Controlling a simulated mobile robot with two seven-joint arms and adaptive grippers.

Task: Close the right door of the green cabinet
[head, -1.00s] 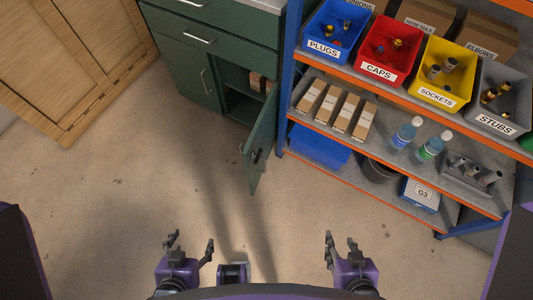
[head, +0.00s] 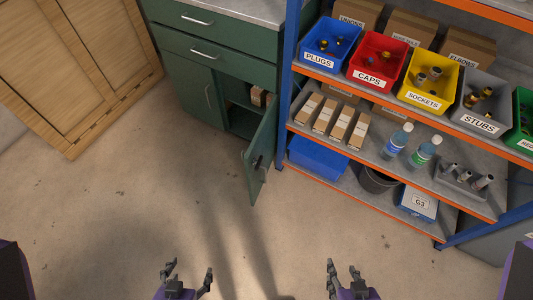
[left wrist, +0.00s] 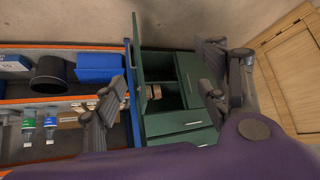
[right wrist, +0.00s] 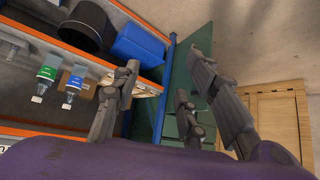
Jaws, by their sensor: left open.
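The green cabinet (head: 180,72) stands at the top of the head view, with two drawers above two doors. Its left door (head: 194,95) is shut. Its right door (head: 261,158) stands wide open, swung out toward me near the blue shelf post, with a handle on its face. Small boxes (head: 259,97) show inside the open compartment. The open door also shows in the left wrist view (left wrist: 138,50). My left gripper (head: 190,272) and right gripper (head: 346,272) are both open and empty, low in the head view, well apart from the door.
A shelf rack with a blue post (head: 287,70) stands right of the cabinet, close to the open door. It holds labelled bins, boxes and bottles. A wooden cabinet (head: 75,60) stands at the left. The floor (head: 130,210) before the cabinet is clear.

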